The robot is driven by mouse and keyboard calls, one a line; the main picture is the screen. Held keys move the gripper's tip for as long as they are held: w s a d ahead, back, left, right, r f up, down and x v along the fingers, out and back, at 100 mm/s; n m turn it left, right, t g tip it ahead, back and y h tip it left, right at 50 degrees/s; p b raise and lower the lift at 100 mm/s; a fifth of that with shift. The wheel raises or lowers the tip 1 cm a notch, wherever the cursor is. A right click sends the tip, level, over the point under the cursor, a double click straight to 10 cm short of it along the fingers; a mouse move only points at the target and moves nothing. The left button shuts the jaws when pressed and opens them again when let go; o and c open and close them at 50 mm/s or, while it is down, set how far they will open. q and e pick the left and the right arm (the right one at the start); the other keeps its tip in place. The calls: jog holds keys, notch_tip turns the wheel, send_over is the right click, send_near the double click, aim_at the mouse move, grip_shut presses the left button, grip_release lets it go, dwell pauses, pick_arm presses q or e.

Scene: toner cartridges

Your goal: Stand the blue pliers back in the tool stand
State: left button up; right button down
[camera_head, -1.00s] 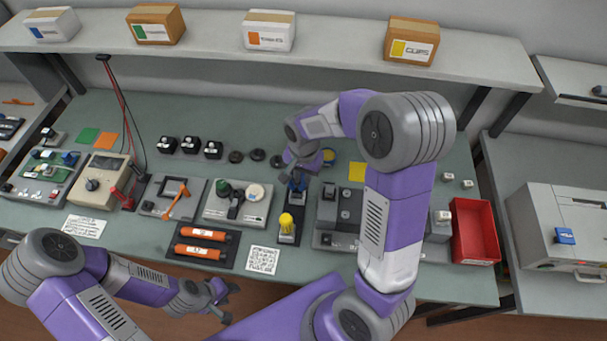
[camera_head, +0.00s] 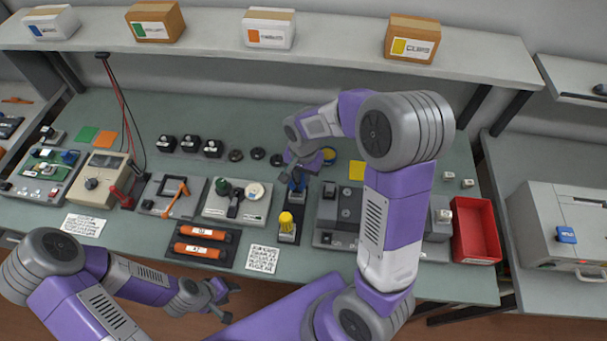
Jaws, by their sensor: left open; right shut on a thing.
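My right gripper (camera_head: 297,176) reaches down in the middle of the bench and is shut on a small blue object, which I take to be the blue pliers (camera_head: 297,187). The blue part shows just below the fingers, over a dark narrow base (camera_head: 299,212) that may be the tool stand. The lower end of the pliers is hidden, so I cannot tell whether it is inside the stand. A yellow-topped piece (camera_head: 286,221) stands at the front of that base. My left gripper (camera_head: 222,297) is open and empty in front of the bench's front edge.
A grey tray with a green knob (camera_head: 223,188) lies left of the held object, and a grey block fixture (camera_head: 326,207) lies right. Orange cartridges (camera_head: 198,250) sit in a dark tray in front. A red bin (camera_head: 475,232) stands at the right. A shelf with boxes (camera_head: 268,31) runs behind.

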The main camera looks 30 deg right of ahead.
jog(key=shift+f+b, duration=0.45)
jog(key=shift+f, duration=0.2)
jog(key=c, duration=0.9)
grip_release()
jog(key=shift+c, duration=0.2)
notch_tip(320, 180, up, 8)
jog(key=shift+f+p, duration=0.15)
jog(key=shift+p, duration=0.5)
